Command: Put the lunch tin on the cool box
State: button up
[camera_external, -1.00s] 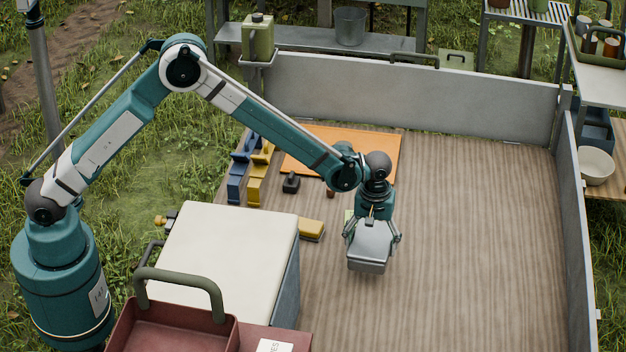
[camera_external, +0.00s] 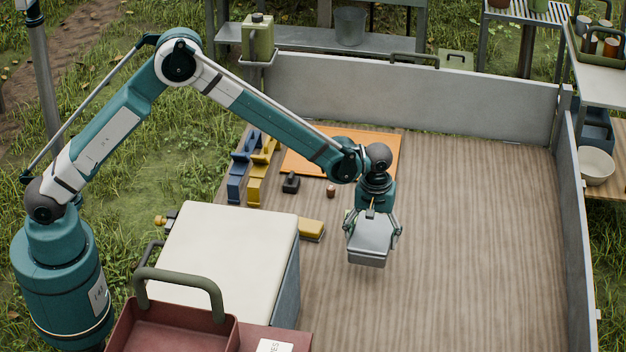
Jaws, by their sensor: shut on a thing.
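The lunch tin (camera_external: 368,246) is a grey metal box with rounded edges. My gripper (camera_external: 371,226) is shut on it from above, with a finger on each side. The tin looks held above the wooden bed, though its exact height is hard to tell. The cool box (camera_external: 228,248) has a cream lid and grey-blue sides and stands to the left of the tin. Its lid is bare. A clear gap lies between the tin and the cool box.
A yellow object (camera_external: 312,229) lies beside the cool box's right side. A dark red tray (camera_external: 180,325) with a green handle stands in front. An orange mat (camera_external: 350,150), blue and yellow stands and small items lie behind. The right bed floor (camera_external: 480,240) is free.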

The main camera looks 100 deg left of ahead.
jog(key=shift+r, duration=0.1)
notch_tip(320, 180, up, 41)
jog(key=s+d+r+p, duration=0.1)
jog(key=s+d+p, duration=0.45)
jog(key=d, duration=0.75)
jog(key=s+d+r+p, duration=0.1)
jog(key=s+d+p, duration=0.45)
jog(key=d, duration=0.75)
jog(key=s+d+f+p, duration=0.1)
jog(key=s+d+p, duration=0.4)
jog(key=s+d, duration=0.5)
jog(key=s+d+p, duration=0.5)
jog(key=s+d, duration=0.2)
jog(key=s, duration=0.6)
jog(key=shift+n, duration=0.4)
jog(key=shift+a+f, duration=0.15)
jog(key=shift+f, duration=1.2)
jog(key=shift+a+f, duration=0.1)
jog(key=shift+f, duration=1.25)
